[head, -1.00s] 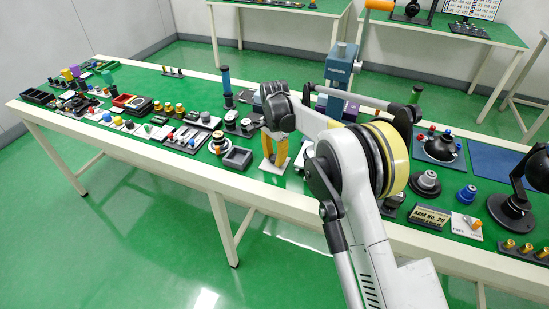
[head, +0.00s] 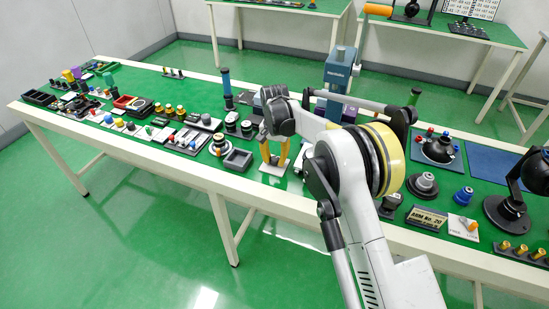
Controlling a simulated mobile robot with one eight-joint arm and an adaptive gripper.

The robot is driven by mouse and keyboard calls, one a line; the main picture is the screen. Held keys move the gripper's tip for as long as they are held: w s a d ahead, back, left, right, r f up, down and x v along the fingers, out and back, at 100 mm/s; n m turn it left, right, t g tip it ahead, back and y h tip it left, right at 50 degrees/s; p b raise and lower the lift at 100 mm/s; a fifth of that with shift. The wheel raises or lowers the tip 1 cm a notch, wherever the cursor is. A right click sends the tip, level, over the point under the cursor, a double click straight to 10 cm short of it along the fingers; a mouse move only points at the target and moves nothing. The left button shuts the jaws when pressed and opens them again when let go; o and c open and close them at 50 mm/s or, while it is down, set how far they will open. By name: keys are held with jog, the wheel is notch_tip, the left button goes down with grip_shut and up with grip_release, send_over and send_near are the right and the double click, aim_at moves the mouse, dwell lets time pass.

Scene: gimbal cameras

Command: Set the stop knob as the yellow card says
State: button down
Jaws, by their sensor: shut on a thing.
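My gripper (head: 274,164), with yellow fingers, points down at a small white plate (head: 266,169) near the table's front edge. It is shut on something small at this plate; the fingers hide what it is. I cannot tell whether this is the stop knob or how it is set. A white plate lettered FREE and LOCK, with an orange-tipped lever (head: 469,225), lies at the right, apart from my gripper. No yellow card can be made out; a cream sign reading ARM No. 20 (head: 427,217) stands left of that plate.
A dark open tray (head: 238,160) sits just left of my gripper. Several small fixtures crowd the green table to the left. A blue mat (head: 495,163) lies bare at the right.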

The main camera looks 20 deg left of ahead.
jog(key=n+p, duration=0.1)
jog(key=n, duration=0.3)
jog(key=shift+n, duration=0.3)
jog(key=n, duration=0.4)
jog(key=shift+d+n+p, duration=0.1)
jog(key=shift+n+p, duration=0.2)
jog(key=n, duration=0.4)
jog(key=shift+n, duration=0.3)
jog(key=shift+w+n+p, duration=0.1)
jog(key=shift+n+p, duration=0.25)
jog(key=shift+n, duration=1.75)
jog(key=c, duration=1.1)
grip_release()
jog(key=shift+o, duration=0.2)
